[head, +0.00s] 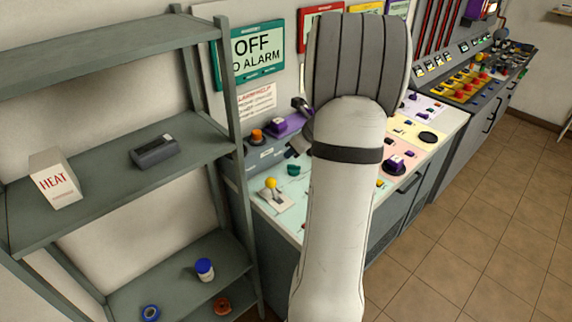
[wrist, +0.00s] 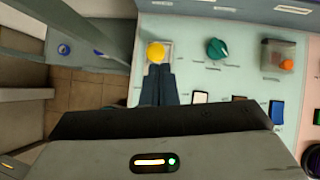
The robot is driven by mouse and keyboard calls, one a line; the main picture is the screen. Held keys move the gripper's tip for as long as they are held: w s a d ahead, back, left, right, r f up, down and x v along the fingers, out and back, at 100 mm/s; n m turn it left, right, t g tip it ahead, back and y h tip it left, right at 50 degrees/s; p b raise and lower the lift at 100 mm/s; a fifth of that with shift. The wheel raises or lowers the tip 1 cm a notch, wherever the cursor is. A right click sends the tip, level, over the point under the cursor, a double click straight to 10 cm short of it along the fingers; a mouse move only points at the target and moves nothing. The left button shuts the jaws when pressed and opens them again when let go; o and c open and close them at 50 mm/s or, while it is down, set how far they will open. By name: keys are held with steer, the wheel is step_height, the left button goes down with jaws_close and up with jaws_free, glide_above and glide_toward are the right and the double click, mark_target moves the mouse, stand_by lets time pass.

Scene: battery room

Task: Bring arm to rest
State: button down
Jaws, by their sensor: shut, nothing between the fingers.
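My arm (head: 340,220) rises through the middle of the head view, bent at the top, in front of the control console (head: 285,222). In the wrist view my gripper (wrist: 157,72) is shut, with its dark fingers together and nothing between them. Its tips point at a yellow ball-topped lever (wrist: 156,52) and appear just short of it; I cannot tell whether they touch. The lever also shows in the head view (head: 271,183), left of my arm. Most of my gripper is hidden behind the arm there.
A green knob (wrist: 217,48) and a guarded orange button (wrist: 286,65) sit on the console. A grey shelf (head: 100,200) stands close on the left, holding a white HEAT box (head: 54,180) and a dark device (head: 155,151). Tiled floor (head: 470,230) is free at right.

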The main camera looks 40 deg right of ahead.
steer(key=shift+d+r, duration=0.1)
steer(key=shift+r, duration=0.6)
steer(key=s+a+r+n+g+b, duration=0.1)
steer(key=s+a+r+n, duration=0.15)
steer(key=a+n, duration=0.4)
steer(key=s+a+r+n+g, duration=0.1)
steer(key=s+a+n, duration=0.2)
steer(key=a+n, duration=0.3)
steer(key=s+a+r+n+g+b, duration=0.15)
steer(key=a+n, duration=0.25)
steer(key=a, duration=0.4)
steer(key=s+a+n+h, duration=0.1)
steer(key=s+a+n, duration=0.3)
steer(key=s+n, duration=0.2)
steer(key=s+a+f+n+h, duration=0.1)
steer(key=s+a+n, duration=0.2)
steer(key=s+n, duration=0.4)
steer(key=n, duration=0.3)
steer(key=shift+s+a, duration=0.2)
steer(key=shift+a, duration=0.15)
